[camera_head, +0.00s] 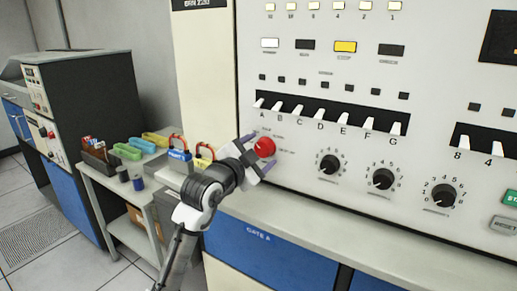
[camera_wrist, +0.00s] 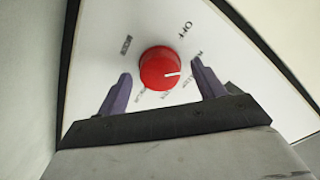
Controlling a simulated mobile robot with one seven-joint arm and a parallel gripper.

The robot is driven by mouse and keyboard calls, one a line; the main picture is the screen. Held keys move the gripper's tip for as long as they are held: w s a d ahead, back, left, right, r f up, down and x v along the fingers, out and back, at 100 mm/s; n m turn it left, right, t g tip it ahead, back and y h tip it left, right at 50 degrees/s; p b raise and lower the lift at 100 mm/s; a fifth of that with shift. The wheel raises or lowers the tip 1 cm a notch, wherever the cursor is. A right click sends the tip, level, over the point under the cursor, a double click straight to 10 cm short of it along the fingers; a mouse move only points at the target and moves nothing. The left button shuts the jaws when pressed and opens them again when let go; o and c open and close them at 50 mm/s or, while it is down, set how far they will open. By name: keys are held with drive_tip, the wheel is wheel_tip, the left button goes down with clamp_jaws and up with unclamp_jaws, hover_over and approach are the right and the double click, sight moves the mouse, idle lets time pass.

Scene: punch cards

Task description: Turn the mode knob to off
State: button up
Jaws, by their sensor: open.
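The mode knob is a round red knob (camera_head: 265,147) on the pale panel, left of the black knobs. In the wrist view the red knob (camera_wrist: 158,66) has a white pointer mark directed right, toward the right finger. The printed OFF label (camera_wrist: 184,30) lies above and right of the knob, and the pointer is not at it. My gripper (camera_head: 261,151) is at the knob. In the wrist view my gripper (camera_wrist: 161,72) is open, with one purple finger on each side of the knob and gaps visible. Other labels are partly hidden by the fingers.
Several black rotary knobs (camera_head: 383,179) sit to the right on the panel. White lever switches (camera_head: 320,115) run above. A ledge (camera_head: 330,231) juts out below. A side table with a red-shackled blue padlock (camera_head: 179,155) and bins stands left.

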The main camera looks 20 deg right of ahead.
drive_tip(key=c, duration=1)
drive_tip(key=n, duration=0.4)
drive_tip(key=shift+n+p, duration=0.3)
drive_tip(key=n+p, duration=0.1)
drive_tip(key=n, duration=0.3)
drive_tip(key=shift+n, duration=0.3)
drive_tip(key=o, duration=1)
